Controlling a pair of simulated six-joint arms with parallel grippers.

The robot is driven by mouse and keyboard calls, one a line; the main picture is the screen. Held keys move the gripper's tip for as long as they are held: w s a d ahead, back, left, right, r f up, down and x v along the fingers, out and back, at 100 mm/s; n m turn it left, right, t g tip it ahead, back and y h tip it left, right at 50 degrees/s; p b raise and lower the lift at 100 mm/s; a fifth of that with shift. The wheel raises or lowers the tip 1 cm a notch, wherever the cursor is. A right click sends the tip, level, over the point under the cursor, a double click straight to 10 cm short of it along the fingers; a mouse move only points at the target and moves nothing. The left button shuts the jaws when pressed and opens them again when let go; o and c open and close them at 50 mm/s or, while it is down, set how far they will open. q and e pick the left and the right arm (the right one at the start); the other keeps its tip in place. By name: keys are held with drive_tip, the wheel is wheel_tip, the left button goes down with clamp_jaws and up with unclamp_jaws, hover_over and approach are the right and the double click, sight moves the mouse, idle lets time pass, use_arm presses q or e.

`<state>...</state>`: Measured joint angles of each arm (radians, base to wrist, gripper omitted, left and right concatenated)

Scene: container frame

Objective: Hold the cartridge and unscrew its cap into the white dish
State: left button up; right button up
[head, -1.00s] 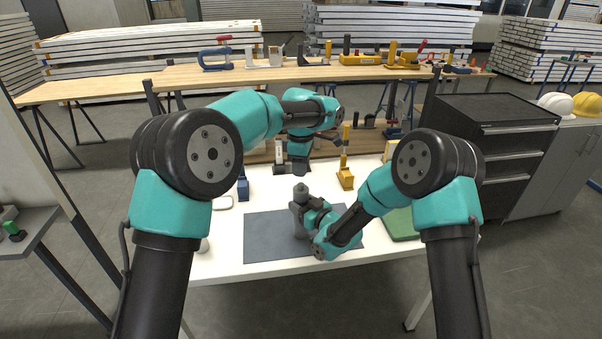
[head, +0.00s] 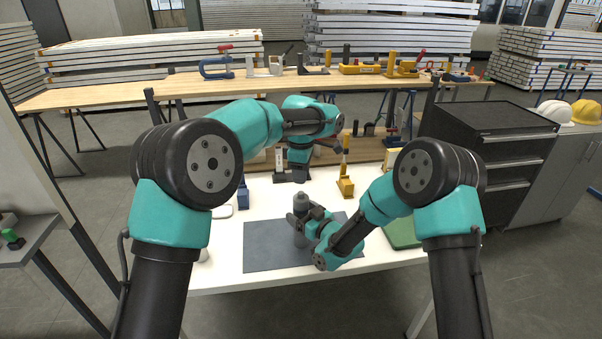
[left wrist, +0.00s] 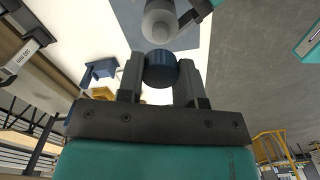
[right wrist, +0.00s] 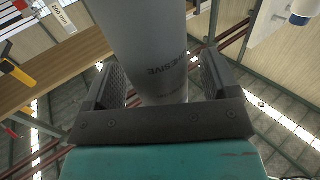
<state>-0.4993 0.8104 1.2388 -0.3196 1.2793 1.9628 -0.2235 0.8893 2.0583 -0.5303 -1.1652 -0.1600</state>
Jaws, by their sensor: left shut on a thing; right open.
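The grey cartridge (head: 301,203) stands upright on the dark mat (head: 266,247). Its bare top shows in the left wrist view (left wrist: 158,24), and lettering on its side shows in the right wrist view (right wrist: 150,45). My left gripper (head: 300,176) is above it, shut on the dark blue cap (left wrist: 161,70), which looks apart from the cartridge. My right gripper (head: 306,214) is open, its fingers on either side of the cartridge, with a gap visible in the right wrist view. The white dish (head: 222,211) lies left of the mat, partly hidden by my left arm.
A yellow tool stand (head: 345,187) is behind the mat, and a blue block (head: 243,195) is near the dish. A green item (head: 402,232) lies at the right. A wooden shelf (head: 240,83) with clamps runs along the back.

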drive_tip(key=v, duration=1.1)
drive_tip(key=shift+s+d, duration=0.2)
drive_tip(key=shift+d, duration=0.05)
